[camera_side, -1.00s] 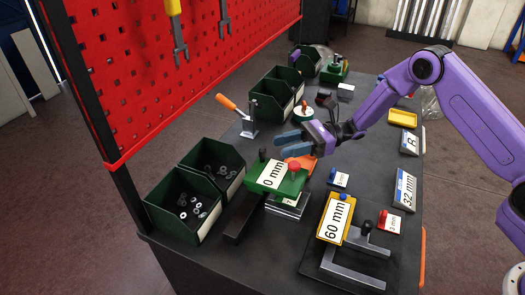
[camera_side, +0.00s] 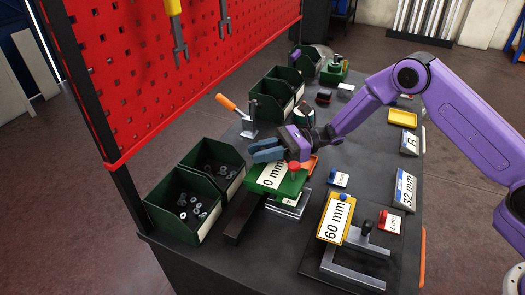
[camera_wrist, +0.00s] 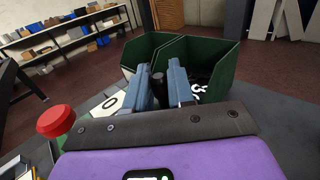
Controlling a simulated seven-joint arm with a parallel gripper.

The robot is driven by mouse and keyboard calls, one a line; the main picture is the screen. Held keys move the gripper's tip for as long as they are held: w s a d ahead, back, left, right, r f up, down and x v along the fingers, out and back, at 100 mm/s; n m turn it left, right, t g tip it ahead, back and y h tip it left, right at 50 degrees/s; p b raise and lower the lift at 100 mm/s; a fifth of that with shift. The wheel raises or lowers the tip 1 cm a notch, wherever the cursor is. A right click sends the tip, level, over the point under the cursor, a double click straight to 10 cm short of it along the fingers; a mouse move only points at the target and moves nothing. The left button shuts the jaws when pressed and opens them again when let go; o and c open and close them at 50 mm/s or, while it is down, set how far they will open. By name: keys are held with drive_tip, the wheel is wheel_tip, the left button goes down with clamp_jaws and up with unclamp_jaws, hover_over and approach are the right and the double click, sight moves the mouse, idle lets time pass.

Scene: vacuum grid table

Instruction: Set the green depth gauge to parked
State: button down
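The green depth gauge (camera_side: 292,187) has a white "0 mm" label and a red knob (camera_side: 295,167) at its right end. It sits beside the green parts bins in the side view. My gripper (camera_side: 264,151) is over the far left end of the gauge, hiding its black knob there. In the wrist view my gripper (camera_wrist: 158,82) is open, one blue finger on each side of the black knob (camera_wrist: 158,84); I cannot tell whether either touches it. The red knob (camera_wrist: 56,121) shows at left in the wrist view, and part of the label shows by the left finger.
Green bins (camera_side: 184,206) with washers stand left of the gauge. A yellow "60 mm" gauge (camera_side: 335,218) stands at right. A toggle clamp with an orange handle (camera_side: 227,102) stands behind, near the red pegboard (camera_side: 130,80).

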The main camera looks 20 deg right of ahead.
drive_tip(key=s+a, duration=0.8)
drive_tip(key=shift+s+a, duration=0.1)
drive_tip(key=c, duration=1.1)
unclamp_jaws()
drive_tip(key=shift+s, duration=0.1)
drive_tip(key=shift+c, duration=0.2)
drive_tip(key=shift+w+d, duration=0.25)
drive_tip(key=shift+d, duration=0.45)
drive_tip(key=d, duration=1.6)
drive_tip(key=shift+s, duration=0.1)
drive_tip(key=shift+s, duration=0.1)
